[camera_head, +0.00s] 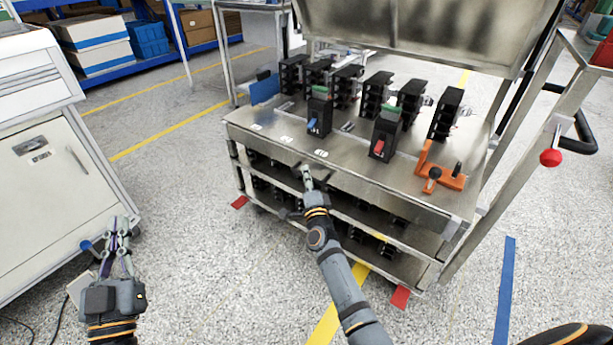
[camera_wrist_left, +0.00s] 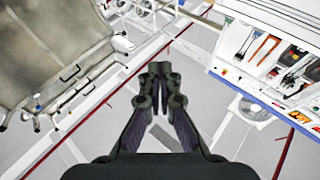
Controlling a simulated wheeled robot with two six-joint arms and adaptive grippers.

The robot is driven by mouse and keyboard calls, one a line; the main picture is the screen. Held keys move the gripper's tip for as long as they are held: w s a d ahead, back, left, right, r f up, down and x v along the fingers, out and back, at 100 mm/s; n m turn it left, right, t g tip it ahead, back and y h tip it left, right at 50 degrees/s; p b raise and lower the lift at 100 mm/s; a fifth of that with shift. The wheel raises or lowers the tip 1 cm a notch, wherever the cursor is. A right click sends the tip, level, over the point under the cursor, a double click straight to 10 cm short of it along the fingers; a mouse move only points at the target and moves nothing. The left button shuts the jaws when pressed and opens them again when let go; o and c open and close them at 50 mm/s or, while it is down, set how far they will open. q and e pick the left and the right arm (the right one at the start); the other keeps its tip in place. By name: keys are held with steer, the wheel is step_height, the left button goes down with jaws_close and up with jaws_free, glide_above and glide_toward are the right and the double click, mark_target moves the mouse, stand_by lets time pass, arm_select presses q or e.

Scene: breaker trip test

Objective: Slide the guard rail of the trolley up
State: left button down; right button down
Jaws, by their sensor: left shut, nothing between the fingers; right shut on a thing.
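The steel trolley (camera_head: 275,137) stands in the middle of the head view. Its guard rail (camera_head: 395,200) appears as the long steel strip along the front edge, below the top. My right gripper (camera_head: 307,172) reaches this front edge from below and is shut on the rail near its middle; the fingers hide the exact contact. My left gripper (camera_head: 118,232) is shut and empty, pointing up, well left of the trolley beside a white cabinet. Its closed fingers also show in the left wrist view (camera_wrist_left: 158,72).
Black breakers (camera_head: 319,112) stand in rows on the trolley top, with an orange bracket (camera_head: 440,176) at the right. A tilted steel lid (camera_head: 430,30) rises behind them. The white cabinet (camera_head: 50,180) is at the left. Open floor lies between cabinet and trolley.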

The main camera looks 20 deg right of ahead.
stand_by(0.3)
